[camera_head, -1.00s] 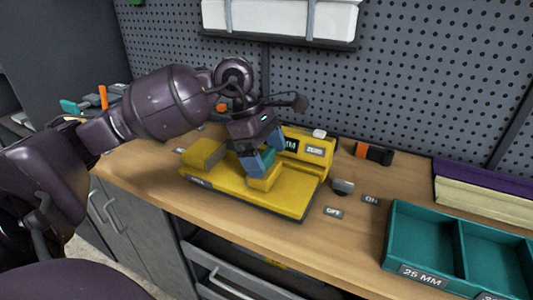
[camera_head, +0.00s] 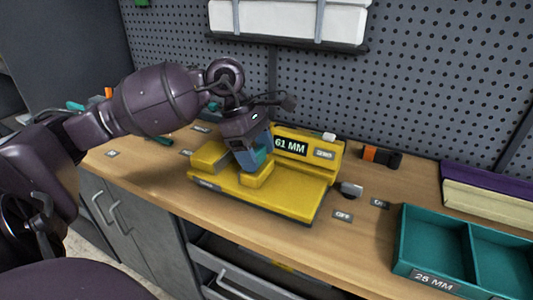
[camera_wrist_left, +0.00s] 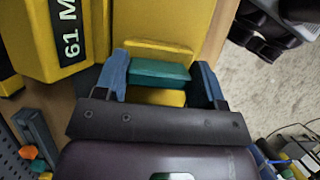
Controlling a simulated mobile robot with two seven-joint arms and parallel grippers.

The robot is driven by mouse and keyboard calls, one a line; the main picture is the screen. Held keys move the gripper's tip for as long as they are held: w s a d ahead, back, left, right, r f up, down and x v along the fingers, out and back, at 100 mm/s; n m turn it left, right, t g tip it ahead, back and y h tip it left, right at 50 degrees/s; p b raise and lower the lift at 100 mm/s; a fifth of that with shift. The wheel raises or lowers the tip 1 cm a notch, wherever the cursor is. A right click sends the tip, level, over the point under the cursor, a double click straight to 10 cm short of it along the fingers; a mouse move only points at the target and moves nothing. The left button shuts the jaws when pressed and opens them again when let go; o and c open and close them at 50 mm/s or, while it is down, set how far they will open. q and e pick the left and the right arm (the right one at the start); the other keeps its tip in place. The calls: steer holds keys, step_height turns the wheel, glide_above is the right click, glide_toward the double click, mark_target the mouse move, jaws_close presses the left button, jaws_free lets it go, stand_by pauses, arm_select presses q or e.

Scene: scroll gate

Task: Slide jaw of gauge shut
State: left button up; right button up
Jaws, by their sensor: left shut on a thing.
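The yellow gauge (camera_head: 290,205) sits on the wooden bench with its display (camera_head: 290,145) reading 61 MM. Its raised end jaw (camera_head: 209,155) is at the left. The yellow sliding jaw (camera_head: 257,177) stands to the right of it, with a gap between them that my fingers partly hide. My left gripper (camera_head: 254,158) reaches down from above, shut on the teal grip of the sliding jaw. In the left wrist view, the teal grip (camera_wrist_left: 158,74) lies between the blue fingers, with yellow jaw parts on both sides. My right gripper is not in view.
A teal divided tray (camera_head: 440,283) labelled 25 MM stands at the right. A small knob (camera_head: 350,189) by ON and OFF labels and an orange-black item (camera_head: 381,156) lie right of the gauge. A pegboard (camera_head: 420,80) closes the back.

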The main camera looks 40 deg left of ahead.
arm_select(q)
steer(key=p, duration=0.1)
glide_above(234, 169)
steer(key=d, duration=0.1)
steer(key=shift+w+r, duration=0.1)
steer(key=shift+r, duration=0.05)
steer(key=shift+a, duration=0.5)
steer(key=o, duration=0.9)
steer(key=shift+c, duration=0.2)
steer(key=o, duration=0.4)
steer(key=shift+a, duration=0.2)
steer(key=shift+d, duration=0.1)
